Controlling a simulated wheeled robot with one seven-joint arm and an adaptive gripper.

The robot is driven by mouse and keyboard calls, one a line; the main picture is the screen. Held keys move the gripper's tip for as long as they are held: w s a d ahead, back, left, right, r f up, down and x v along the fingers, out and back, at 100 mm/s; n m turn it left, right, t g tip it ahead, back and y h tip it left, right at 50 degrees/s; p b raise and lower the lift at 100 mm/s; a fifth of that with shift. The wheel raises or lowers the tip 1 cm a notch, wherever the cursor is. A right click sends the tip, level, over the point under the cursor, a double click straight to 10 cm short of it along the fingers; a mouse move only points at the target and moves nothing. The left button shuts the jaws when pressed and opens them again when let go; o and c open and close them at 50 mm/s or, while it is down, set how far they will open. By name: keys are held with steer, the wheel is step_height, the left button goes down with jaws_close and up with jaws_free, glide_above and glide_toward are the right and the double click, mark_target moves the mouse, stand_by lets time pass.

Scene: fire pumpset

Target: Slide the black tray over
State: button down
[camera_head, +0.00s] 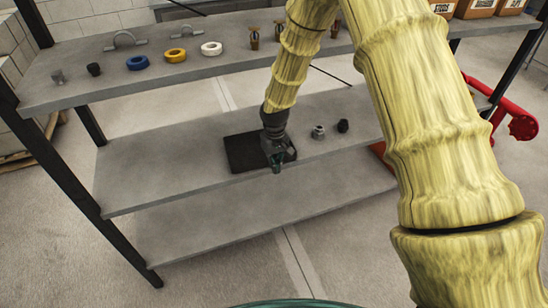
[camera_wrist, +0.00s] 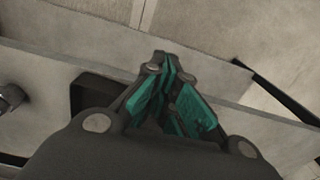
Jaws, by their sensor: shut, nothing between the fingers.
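The black tray (camera_head: 244,154) lies flat on the middle shelf, left of the two small fittings. My gripper (camera_head: 277,168) is over the tray's right part, pointing down, with its fingertips near the tray's front edge. The arm and gripper hide part of the tray. In the wrist view my gripper (camera_wrist: 172,95) has its green finger pads shut, with nothing between them. A dark corner of the tray (camera_wrist: 85,88) shows left of the fingers in that view. I cannot tell whether the fingers touch the tray.
The middle shelf (camera_head: 150,172) is bare left of the tray. A grey fitting (camera_head: 318,132) and a black fitting (camera_head: 343,126) stand to its right. The upper shelf holds a blue ring (camera_head: 138,62), a yellow ring (camera_head: 175,55) and a white ring (camera_head: 211,48). A dark post (camera_head: 65,180) bounds the left.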

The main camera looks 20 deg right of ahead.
steer(key=w+f+p, duration=0.2)
steer(key=w+f, duration=0.2)
steer(key=f, duration=0.1)
steer(key=shift+a+f+p, duration=0.15)
steer(key=shift+f+p, duration=0.15)
stand_by(0.4)
